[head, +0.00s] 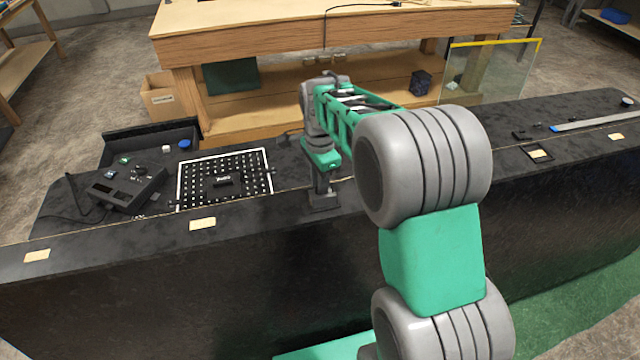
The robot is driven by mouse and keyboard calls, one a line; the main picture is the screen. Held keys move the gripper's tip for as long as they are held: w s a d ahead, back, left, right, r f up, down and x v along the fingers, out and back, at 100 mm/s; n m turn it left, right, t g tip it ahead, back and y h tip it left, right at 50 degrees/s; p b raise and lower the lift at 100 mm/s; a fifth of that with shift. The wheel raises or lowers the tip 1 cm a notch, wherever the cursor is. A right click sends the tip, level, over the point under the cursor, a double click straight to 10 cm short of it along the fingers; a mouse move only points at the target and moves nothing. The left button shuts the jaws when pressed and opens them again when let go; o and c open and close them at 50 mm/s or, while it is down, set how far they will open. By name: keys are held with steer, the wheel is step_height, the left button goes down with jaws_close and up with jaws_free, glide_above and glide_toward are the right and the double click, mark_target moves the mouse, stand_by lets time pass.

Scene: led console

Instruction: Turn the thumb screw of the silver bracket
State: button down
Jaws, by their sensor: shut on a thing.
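My gripper (322,190) points down at the black counter, right of the perforated board. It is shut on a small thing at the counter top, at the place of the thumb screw. The fingers and wrist cover most of the screw and the silver bracket, so their shape and the screw's angle cannot be made out. My arm reaches in from the right front.
A white-edged perforated board (263,172) and a dark console (128,190) with knobs lie to the left. Cream labels (202,223) mark the counter's front edge. A ruler-like strip (600,121) lies at the right. A wooden workbench (250,45) stands behind.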

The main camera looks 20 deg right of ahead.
steer(key=m, duration=0.5)
steer(key=shift+w+r+m, duration=0.25)
steer(key=shift+r+m, duration=0.05)
steer(key=shift+r, duration=0.1)
steer(key=m, duration=0.5)
steer(key=shift+m+b, duration=0.4)
steer(key=c, duration=1.6)
jaws_free()
steer(key=shift+o, duration=0.5)
steer(key=shift+s+f, duration=0.1)
steer(key=shift+f, duration=0.05)
step_height(320, 180, up, 8)
steer(key=b, duration=0.1)
